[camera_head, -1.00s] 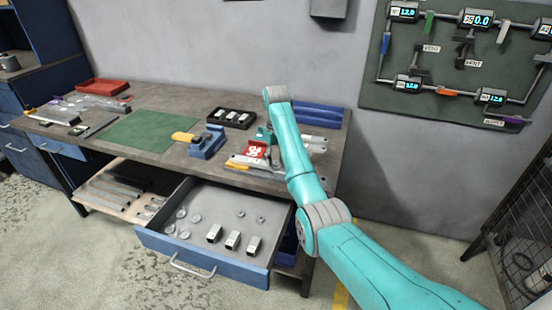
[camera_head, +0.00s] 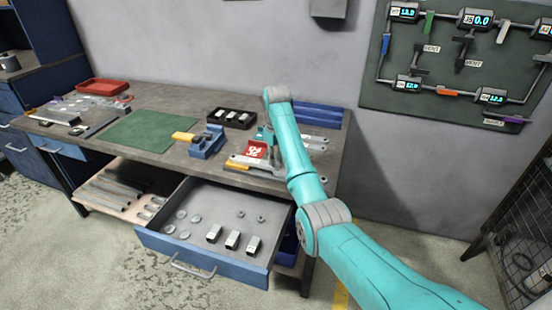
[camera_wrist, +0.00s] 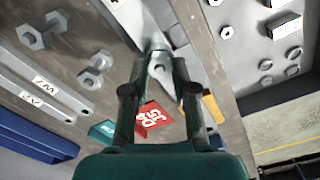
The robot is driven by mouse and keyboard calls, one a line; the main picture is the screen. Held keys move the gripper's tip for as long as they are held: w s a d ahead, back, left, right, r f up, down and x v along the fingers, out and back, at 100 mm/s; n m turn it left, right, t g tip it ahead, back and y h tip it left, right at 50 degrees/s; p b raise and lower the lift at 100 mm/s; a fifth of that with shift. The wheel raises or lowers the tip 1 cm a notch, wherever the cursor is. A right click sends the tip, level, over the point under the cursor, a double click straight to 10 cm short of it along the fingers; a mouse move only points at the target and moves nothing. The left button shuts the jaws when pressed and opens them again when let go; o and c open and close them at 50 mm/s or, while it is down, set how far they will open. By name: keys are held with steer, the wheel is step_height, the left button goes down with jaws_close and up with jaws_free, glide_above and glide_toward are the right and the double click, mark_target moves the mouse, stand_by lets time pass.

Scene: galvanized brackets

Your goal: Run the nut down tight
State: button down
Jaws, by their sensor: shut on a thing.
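My gripper (camera_wrist: 158,78) is at the middle of the wrist view, its two dark fingers shut on a small grey metal piece (camera_wrist: 160,64), seemingly the nut. The piece sits at the end of a bright metal bracket (camera_wrist: 143,24) on the bench; its thread and seating are too small to tell. A red block with white marks (camera_wrist: 153,118) lies close beside the fingers; it also shows in the head view (camera_head: 256,150). In the head view my arm largely hides the work spot.
Bolt-like parts (camera_wrist: 40,30) and labelled strips (camera_wrist: 35,95) lie on the bench near my gripper. A blue vise-like fixture (camera_head: 207,142), black tray (camera_head: 232,112) and green mat (camera_head: 150,146) lie left. An open drawer (camera_head: 262,215) holds small metal parts below.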

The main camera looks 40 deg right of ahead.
steer(key=m, duration=1.3)
steer(key=shift+m, duration=0.4)
steer(key=m, duration=0.5)
steer(key=shift+a+m, duration=0.15)
steer(key=shift+m, duration=0.15)
steer(key=m, duration=0.4)
steer(key=shift+f+m, duration=0.1)
steer(key=shift+m, duration=0.2)
steer(key=c, duration=1.1)
jaws_free()
steer(key=shift+w+a, duration=0.1)
steer(key=shift+c, duration=0.2)
steer(key=shift+d, duration=0.2)
